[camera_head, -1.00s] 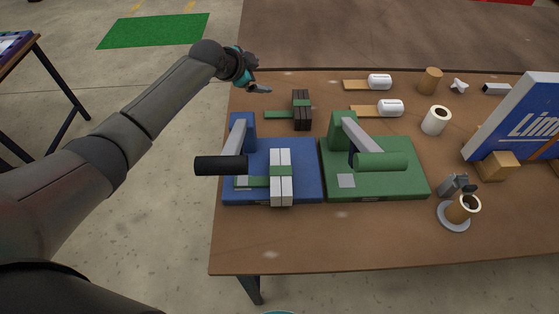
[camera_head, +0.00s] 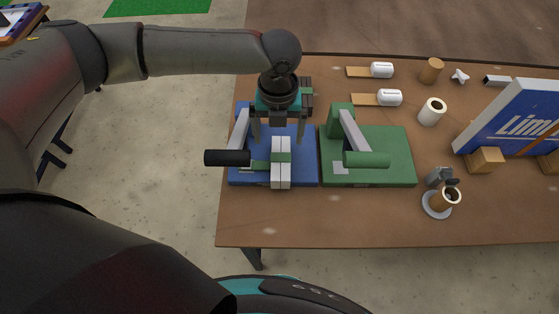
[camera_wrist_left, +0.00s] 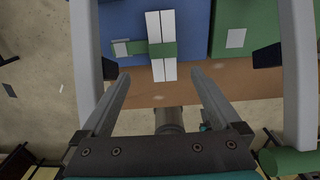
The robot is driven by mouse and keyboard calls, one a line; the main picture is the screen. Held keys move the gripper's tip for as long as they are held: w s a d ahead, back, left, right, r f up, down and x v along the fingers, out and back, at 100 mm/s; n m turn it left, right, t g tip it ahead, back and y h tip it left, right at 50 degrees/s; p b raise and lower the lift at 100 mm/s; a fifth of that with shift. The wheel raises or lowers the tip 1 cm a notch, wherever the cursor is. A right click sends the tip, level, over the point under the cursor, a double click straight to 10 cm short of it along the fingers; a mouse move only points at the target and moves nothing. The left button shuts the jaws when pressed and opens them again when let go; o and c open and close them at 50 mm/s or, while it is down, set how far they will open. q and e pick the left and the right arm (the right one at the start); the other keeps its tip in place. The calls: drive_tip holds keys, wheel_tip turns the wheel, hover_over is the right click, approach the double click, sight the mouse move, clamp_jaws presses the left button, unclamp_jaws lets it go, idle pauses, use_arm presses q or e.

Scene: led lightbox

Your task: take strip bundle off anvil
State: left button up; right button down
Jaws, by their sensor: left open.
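The strip bundle (camera_head: 281,178), pale strips wrapped by a green band, lies on the blue press (camera_head: 304,172) with a green tab reaching left. In the left wrist view the bundle (camera_wrist_left: 169,69) lies ahead of and between the fingertips, apart from them. My left gripper (camera_head: 279,140) is open and empty, above the blue press and just behind the bundle, fingers pointing down. The fingers (camera_wrist_left: 160,78) also show spread in the left wrist view. The anvil under the bundle is hidden. My right gripper is not in view.
The blue press has a grey lever with a black handle (camera_head: 227,158) left of the bundle. A green press (camera_head: 395,170) with a green handle (camera_head: 366,160) stands close on the right. The table front is clear.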

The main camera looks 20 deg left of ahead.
sight(281, 159)
use_arm(q)
drive_tip(key=f, duration=1.2)
drive_tip(key=shift+w+d, duration=0.15)
drive_tip(key=shift+d, duration=0.1)
drive_tip(key=shift+f, duration=0.1)
clamp_jaws()
idle(0.7)
